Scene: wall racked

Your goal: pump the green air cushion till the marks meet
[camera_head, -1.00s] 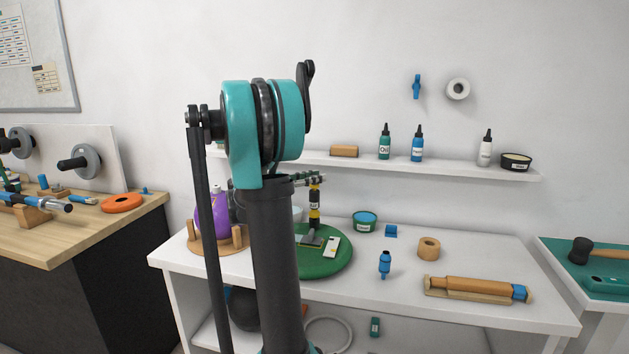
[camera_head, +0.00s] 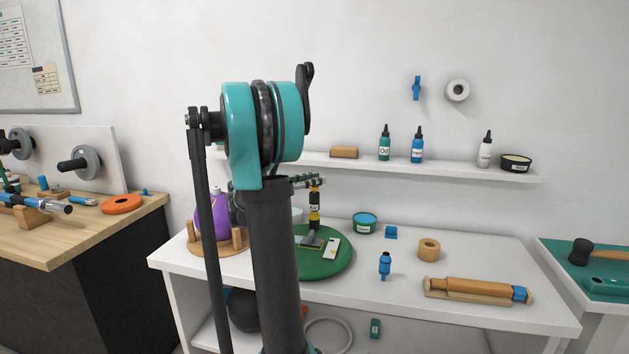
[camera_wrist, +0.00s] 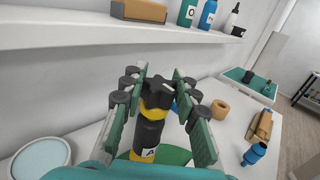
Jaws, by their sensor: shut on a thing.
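The green air cushion (camera_head: 338,268) is a round green disc on the white bench, partly hidden by my arm. A black and yellow pump labelled "Air" (camera_head: 314,208) stands upright above it. In the wrist view the pump's body (camera_wrist: 148,135) carries a black lobed knob (camera_wrist: 158,92) on top. My gripper (camera_head: 310,181) is at the pump's top, and the wrist view shows its fingers (camera_wrist: 161,76) shut on the knob from both sides. A white card (camera_head: 332,246) and a dark grey piece (camera_head: 312,240) sit on the cushion. The marks are too small to read.
A purple flask (camera_head: 210,217) in a wooden stand is close left of my arm. A wall shelf (camera_head: 450,170) runs behind the pump.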

